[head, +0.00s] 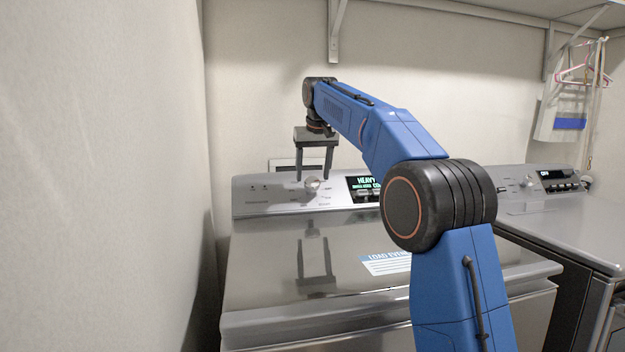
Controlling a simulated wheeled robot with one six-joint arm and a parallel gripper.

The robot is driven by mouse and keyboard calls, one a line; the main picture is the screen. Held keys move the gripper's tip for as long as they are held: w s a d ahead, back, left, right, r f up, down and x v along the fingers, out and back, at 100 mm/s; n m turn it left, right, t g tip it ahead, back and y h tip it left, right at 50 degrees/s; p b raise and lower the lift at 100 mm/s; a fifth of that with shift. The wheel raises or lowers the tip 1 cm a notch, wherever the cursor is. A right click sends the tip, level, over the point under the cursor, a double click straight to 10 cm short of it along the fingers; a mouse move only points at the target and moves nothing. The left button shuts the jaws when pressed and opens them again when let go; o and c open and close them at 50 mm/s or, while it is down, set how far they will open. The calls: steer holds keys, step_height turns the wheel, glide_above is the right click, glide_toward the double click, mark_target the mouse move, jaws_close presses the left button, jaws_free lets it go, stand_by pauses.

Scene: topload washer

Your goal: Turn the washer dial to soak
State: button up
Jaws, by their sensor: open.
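The washer dial (312,184) is a round silver knob on the sloped control panel (265,195) at the back of the topload washer (285,265). Small labels surround it, too small to read. A display (366,181) right of the dial shows "HEAVY" on its top line. My gripper (313,178) points down at the panel, open. Its two fingers show on the left and right of the dial, and nothing is held between them. I cannot tell whether the fingers touch the dial or sit in front of it. The lid below mirrors the gripper.
A second machine (560,220) with its own knob and display stands to the right. A white label (385,263) lies on the washer lid. A wall (110,180) stands close on the left. Hangers (583,75) hang at the upper right, and a shelf bracket (336,30) is above.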

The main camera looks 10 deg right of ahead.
steer(key=shift+x, duration=1.3)
steer(key=c, duration=1.1)
steer(key=shift+o, duration=0.2)
steer(key=shift+d+m, duration=0.1)
steer(key=shift+m, duration=0.3)
steer(key=m+y, duration=0.1)
steer(key=m, duration=0.2)
steer(key=shift+d, duration=0.15)
steer(key=shift+s+m+t+y, duration=0.1)
steer(key=shift+m+t+y, duration=0.3)
steer(key=shift+m, duration=1.2)
